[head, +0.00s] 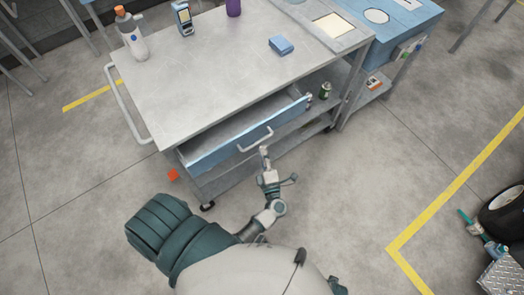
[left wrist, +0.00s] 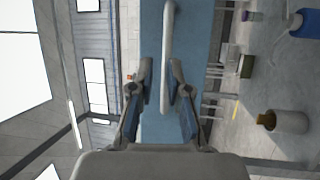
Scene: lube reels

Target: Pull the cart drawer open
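The cart (head: 205,75) stands in the head view with its blue-fronted drawer (head: 215,150) partly out; the grey inside shows behind the front. A pale bar handle (head: 258,141) is fixed to the drawer front. My left gripper (head: 265,152) is at this handle, reaching up from below. In the left wrist view the handle (left wrist: 167,45) runs between the two fingers of my left gripper (left wrist: 162,82), with the blue front (left wrist: 200,35) behind it. My right gripper is not in view.
On the cart top are a spray bottle (head: 132,35), a handheld meter (head: 183,18) and a blue block (head: 281,45). Small cans (head: 325,90) stand on a shelf at right. A blue cart (head: 405,25) adjoins at right.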

